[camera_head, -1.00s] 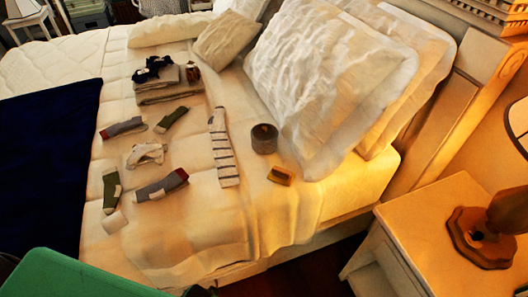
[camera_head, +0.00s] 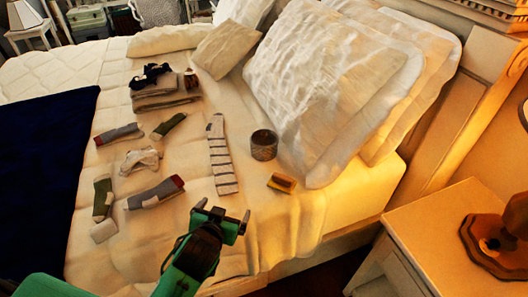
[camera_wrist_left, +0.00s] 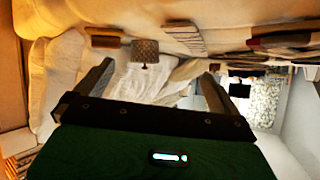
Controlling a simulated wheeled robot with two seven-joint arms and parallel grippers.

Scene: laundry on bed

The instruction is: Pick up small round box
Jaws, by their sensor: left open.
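The small round box (camera_head: 264,145) is a dark grey, patterned cylinder standing upright on the bed beside the large white pillow. It also shows in the left wrist view (camera_wrist_left: 145,53), upside down, between and beyond the finger directions. My left gripper (camera_head: 222,216) is over the near edge of the bed, below and left of the round box, clearly apart from it. Its two fingers are spread and hold nothing; they also show in the left wrist view (camera_wrist_left: 157,88). My right gripper does not show in either view.
A small yellow-brown box (camera_head: 282,183) lies just in front of the round box. A striped sock (camera_head: 219,160) lies to its left, with several socks further left. Folded cloths (camera_head: 165,90) lie behind. A nightstand (camera_head: 440,235) stands at the right.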

